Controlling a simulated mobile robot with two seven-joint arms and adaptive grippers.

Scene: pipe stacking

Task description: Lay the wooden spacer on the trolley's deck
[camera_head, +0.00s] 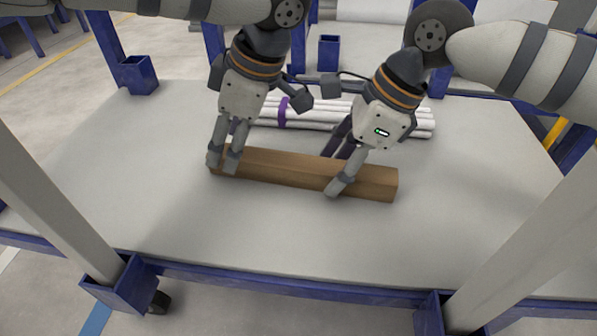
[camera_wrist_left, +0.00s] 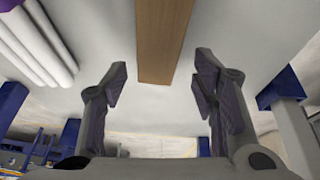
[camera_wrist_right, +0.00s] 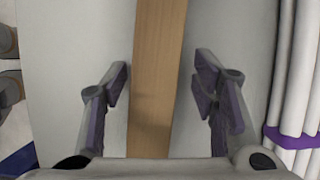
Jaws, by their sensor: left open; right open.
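The wooden spacer (camera_head: 290,171) is a long brown bar lying flat on the trolley's grey deck (camera_head: 260,235), crosswise in the head view. My left gripper (camera_head: 224,162) is open at the spacer's left end. In the left wrist view the spacer (camera_wrist_left: 162,40) ends between and beyond the open fingers. My right gripper (camera_head: 342,170) is open near the spacer's right part, with a finger on each side of it. In the right wrist view the spacer (camera_wrist_right: 158,70) runs between the open fingers with a gap on both sides.
White pipes (camera_head: 405,120) with a purple band (camera_head: 283,112) lie on the deck just behind the spacer. Blue post sockets (camera_head: 138,75) and grey uprights stand at the deck's corners. The front of the deck is clear. Another blue rack stands behind.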

